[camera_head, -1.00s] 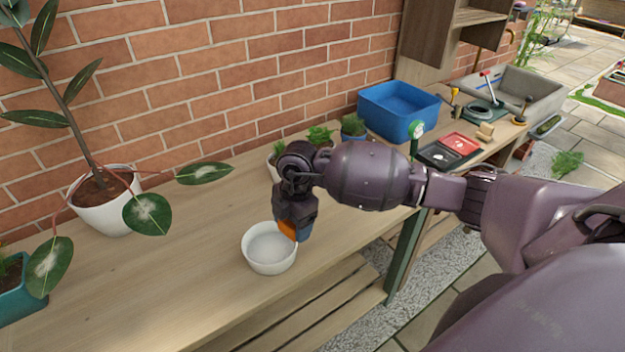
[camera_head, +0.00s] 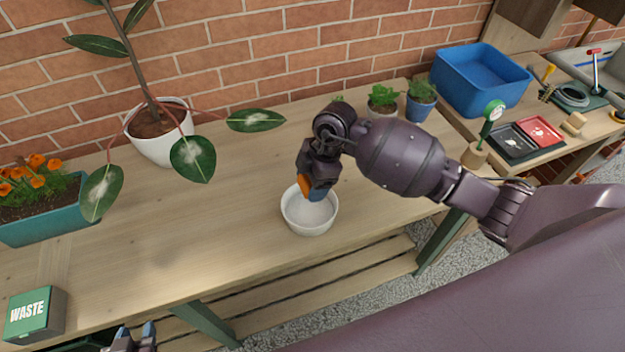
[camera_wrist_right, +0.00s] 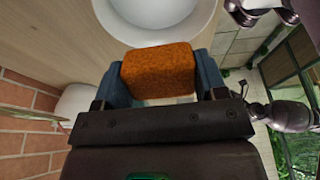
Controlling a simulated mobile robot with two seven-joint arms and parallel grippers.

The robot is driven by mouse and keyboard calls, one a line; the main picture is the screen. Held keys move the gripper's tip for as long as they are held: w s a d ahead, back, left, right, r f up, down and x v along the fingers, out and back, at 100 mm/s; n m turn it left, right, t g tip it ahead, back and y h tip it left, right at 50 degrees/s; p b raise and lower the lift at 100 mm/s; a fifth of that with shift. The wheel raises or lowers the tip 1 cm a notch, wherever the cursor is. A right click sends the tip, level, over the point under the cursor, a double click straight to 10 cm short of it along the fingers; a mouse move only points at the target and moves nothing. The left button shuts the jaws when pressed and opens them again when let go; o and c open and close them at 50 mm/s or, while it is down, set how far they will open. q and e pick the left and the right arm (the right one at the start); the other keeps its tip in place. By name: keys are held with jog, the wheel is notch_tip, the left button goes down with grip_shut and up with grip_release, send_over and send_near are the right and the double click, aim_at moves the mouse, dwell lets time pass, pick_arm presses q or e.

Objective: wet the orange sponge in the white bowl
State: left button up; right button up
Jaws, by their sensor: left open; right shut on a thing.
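The white bowl (camera_head: 309,229) stands on the wooden bench, and its pale inside shows. My right gripper (camera_head: 316,191) is shut on the orange sponge (camera_head: 304,184) at the bowl's back rim. In the right wrist view, the orange sponge (camera_wrist_right: 158,71) sits between the two blue fingers of the right gripper (camera_wrist_right: 163,78), and overlaps the edge of the white bowl (camera_wrist_right: 152,36). I cannot tell whether the sponge touches the bowl. My left gripper (camera_head: 134,338) is open and empty at the bottom left, partly cut off by the frame.
A rubber plant in a white pot (camera_head: 160,144) hangs leaves over the bench's left part. A green WASTE box (camera_head: 36,315) stands at the front left. Small potted plants (camera_head: 420,101) and a blue tub (camera_head: 482,80) stand behind and right. Bare bench surrounds the bowl's left side.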

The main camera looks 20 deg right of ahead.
jog(key=shift+f+b, duration=1.2)
jog(key=shift+f, duration=0.25)
notch_tip(320, 180, down, 2)
jog(key=shift+f+b, duration=0.15)
jog(key=shift+b, duration=0.95)
jog(key=shift+f+b, duration=0.3)
jog(key=shift+f, duration=1.5)
jog(key=shift+r, duration=0.1)
